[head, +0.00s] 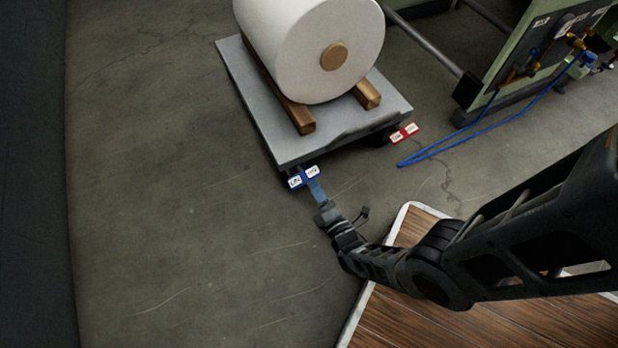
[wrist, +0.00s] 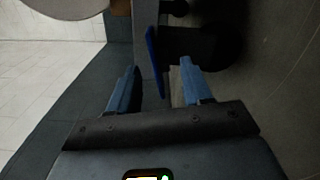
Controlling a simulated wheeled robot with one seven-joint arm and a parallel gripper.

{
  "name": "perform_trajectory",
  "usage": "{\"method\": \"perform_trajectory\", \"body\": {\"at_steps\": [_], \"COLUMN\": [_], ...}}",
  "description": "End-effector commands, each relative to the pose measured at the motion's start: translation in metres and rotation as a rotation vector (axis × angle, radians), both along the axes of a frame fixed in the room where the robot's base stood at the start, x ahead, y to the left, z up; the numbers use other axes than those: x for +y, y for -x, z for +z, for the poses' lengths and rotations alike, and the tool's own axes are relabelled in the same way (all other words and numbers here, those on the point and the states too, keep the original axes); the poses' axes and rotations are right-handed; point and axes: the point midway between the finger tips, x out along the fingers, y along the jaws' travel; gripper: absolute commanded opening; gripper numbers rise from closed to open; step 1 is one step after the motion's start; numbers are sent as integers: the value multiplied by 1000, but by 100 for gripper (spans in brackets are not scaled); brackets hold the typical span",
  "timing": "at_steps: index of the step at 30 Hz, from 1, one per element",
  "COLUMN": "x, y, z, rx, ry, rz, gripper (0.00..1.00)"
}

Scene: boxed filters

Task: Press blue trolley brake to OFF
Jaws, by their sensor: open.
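The blue brake pedal (head: 303,177) sits at the near corner of the grey trolley (head: 238,75). It carries two white labels, left and right, with lettering too small to read surely. In the wrist view the blue pedal (wrist: 153,50) is a thin upright strip just beyond and between the fingertips. My gripper (head: 314,186) reaches up to the pedal from below, near its right label. In the wrist view my gripper (wrist: 159,68) has its two blue fingers apart with nothing held. I cannot tell whether a finger touches the pedal.
A red pedal (head: 405,133) sits at the trolley's right corner. A large white roll (head: 310,45) rests on wooden blocks on the trolley. A blue hose (head: 480,128) lies on the floor by a green machine. The floor left of the trolley is clear.

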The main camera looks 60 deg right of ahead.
Motion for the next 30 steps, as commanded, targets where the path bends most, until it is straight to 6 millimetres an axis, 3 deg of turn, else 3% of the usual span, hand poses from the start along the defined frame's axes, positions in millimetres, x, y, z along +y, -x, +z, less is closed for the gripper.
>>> {"method": "perform_trajectory", "body": {"at_steps": [9,22,30], "x": [-27,-33,-33], "y": [-39,-48,-48], "z": [-1,0,0], "rx": [-2,0,0], "ry": [-2,-2,-2], "rz": [-2,1,1], "gripper": [49,49,24]}}
